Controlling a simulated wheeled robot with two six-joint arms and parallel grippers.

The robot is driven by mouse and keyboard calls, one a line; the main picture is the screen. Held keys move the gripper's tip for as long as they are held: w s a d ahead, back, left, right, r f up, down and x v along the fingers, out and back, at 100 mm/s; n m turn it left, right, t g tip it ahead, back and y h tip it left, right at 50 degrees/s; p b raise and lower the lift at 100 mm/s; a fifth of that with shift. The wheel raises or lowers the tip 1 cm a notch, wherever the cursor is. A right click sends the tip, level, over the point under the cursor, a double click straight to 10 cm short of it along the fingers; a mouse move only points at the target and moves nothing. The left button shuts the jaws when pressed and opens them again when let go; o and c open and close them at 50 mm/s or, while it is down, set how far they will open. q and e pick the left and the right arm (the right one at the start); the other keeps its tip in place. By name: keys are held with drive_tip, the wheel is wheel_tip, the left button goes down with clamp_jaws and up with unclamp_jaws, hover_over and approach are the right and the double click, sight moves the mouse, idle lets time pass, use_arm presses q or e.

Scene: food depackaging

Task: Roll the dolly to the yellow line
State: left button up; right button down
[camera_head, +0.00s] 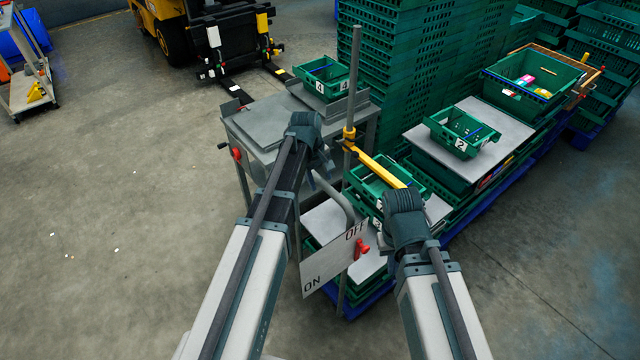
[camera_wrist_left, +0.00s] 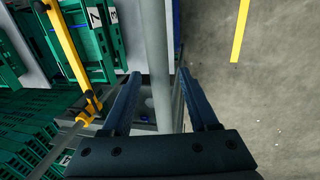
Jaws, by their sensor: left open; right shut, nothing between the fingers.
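A blue base (camera_head: 350,312) shows under a stack of green crates in front of me; I cannot tell for sure that it is the dolly. The yellow line (camera_wrist_left: 239,32) lies on the grey floor at the upper right of the left wrist view. I cannot make it out in the head view. My left gripper (camera_wrist_left: 160,76) is open, its fingers on either side of a grey upright tube (camera_wrist_left: 157,45), not visibly closed on it. In the head view it is by a curved grey bar (camera_head: 340,198). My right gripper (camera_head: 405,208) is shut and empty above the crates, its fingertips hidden.
An ON/OFF panel (camera_head: 325,272) with a red knob (camera_head: 362,248) stands between my arms. A yellow bar (camera_head: 383,168) crosses above a green crate. A grey metal table (camera_head: 255,125) and tall green crate stacks (camera_head: 400,60) stand behind.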

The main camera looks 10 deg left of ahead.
use_arm(q)
clamp_jaws()
idle(0.3)
idle(1.1)
